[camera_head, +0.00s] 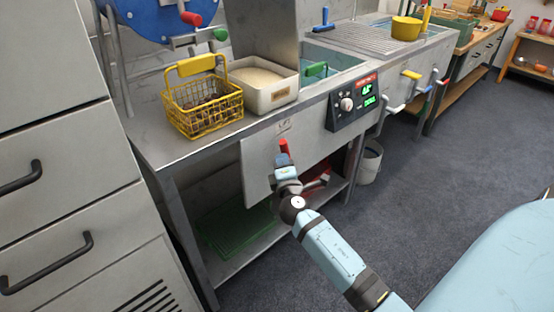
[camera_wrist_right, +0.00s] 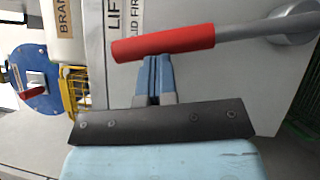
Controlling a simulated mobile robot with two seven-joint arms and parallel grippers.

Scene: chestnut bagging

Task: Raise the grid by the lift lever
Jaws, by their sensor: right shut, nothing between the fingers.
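The lift lever (camera_head: 284,147) has a red grip and sits on the grey front panel under a LIFT label. In the right wrist view its red grip (camera_wrist_right: 165,43) lies nearly level, with a grey rod running right to a round pivot. My right gripper (camera_head: 284,164) is just below the grip. In its wrist view the gripper's fingertips (camera_wrist_right: 153,62) are shut together with nothing between them, at the lower edge of the red grip; I cannot tell if they touch it. I cannot make out for certain which part is the grid. My left gripper is not in view.
A yellow wire basket (camera_head: 203,105) with brown contents and a white bin (camera_head: 262,97) stand on the counter above. A control box (camera_head: 352,103) with a dial is right of the lever. A green rack (camera_head: 232,232) lies on the lower shelf. The floor at right is clear.

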